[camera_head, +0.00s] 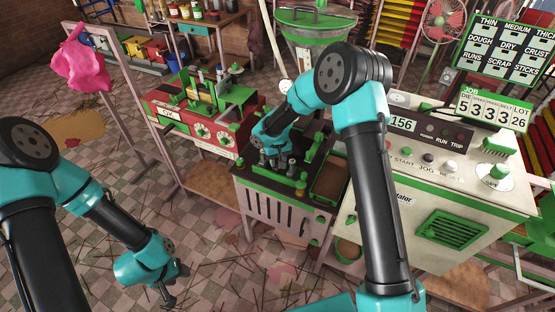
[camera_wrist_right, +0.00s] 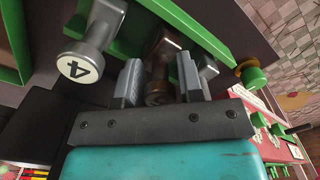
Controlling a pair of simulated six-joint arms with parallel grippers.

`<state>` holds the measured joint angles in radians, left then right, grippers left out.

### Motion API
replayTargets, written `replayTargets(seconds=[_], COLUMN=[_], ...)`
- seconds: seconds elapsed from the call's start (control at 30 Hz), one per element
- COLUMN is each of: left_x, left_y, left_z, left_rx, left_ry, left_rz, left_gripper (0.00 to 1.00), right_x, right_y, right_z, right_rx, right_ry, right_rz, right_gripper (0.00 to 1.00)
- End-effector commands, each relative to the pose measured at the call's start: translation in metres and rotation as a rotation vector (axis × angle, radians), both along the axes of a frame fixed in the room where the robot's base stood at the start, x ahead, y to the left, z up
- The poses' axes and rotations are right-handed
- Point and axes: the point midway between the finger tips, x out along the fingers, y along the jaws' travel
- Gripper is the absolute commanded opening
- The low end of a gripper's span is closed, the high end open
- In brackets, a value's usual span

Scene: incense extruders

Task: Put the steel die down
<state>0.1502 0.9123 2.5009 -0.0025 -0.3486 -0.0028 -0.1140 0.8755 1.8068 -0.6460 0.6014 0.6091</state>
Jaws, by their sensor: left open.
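My right gripper (camera_wrist_right: 160,82) reaches down at the green-edged die stand (camera_head: 262,184) in the middle of the head view. In the right wrist view its two grey fingers stand apart on either side of a dark brownish metal die (camera_wrist_right: 164,52). I cannot tell whether they press on it. A lighter steel die marked 4 (camera_wrist_right: 95,45) is to the left of the fingers. Another grey metal die (camera_wrist_right: 208,70) is partly hidden behind the right finger. My left gripper (camera_head: 172,288) hangs open and empty over the floor at the lower left, away from the stand.
The red machine (camera_head: 195,120) stands left of the stand. The cream console (camera_head: 445,195), with a display and buttons, stands close on the right. A brown tray (camera_head: 329,178) lies at the stand's right side. A pink cloth (camera_head: 80,60) hangs on a frame at the upper left.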

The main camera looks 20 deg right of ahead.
Motion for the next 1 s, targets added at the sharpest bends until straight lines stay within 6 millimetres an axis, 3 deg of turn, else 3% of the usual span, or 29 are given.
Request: replayTargets(seconds=[0.2, 0.57, 0.77, 1.0], left_x=[0.0, 0.0, 0.0, 0.0], left_y=[0.0, 0.0, 0.0, 0.0], left_z=[0.0, 0.0, 0.0, 0.0], left_rx=[0.0, 0.0, 0.0, 0.0], left_ry=[0.0, 0.0, 0.0, 0.0], left_rz=[0.0, 0.0, 0.0, 0.0], left_gripper=[0.48, 0.48, 0.48, 0.48], right_x=[0.0, 0.0, 0.001, 0.001], right_y=[0.0, 0.0, 0.0, 0.0], right_z=[0.0, 0.006, 0.031, 0.076], right_rx=[0.0, 0.0, 0.0, 0.0], right_ry=[0.0, -0.002, -0.004, -0.005], right_rz=[0.0, -0.001, -0.001, 0.0], right_gripper=[0.53, 0.53, 0.53, 0.53])
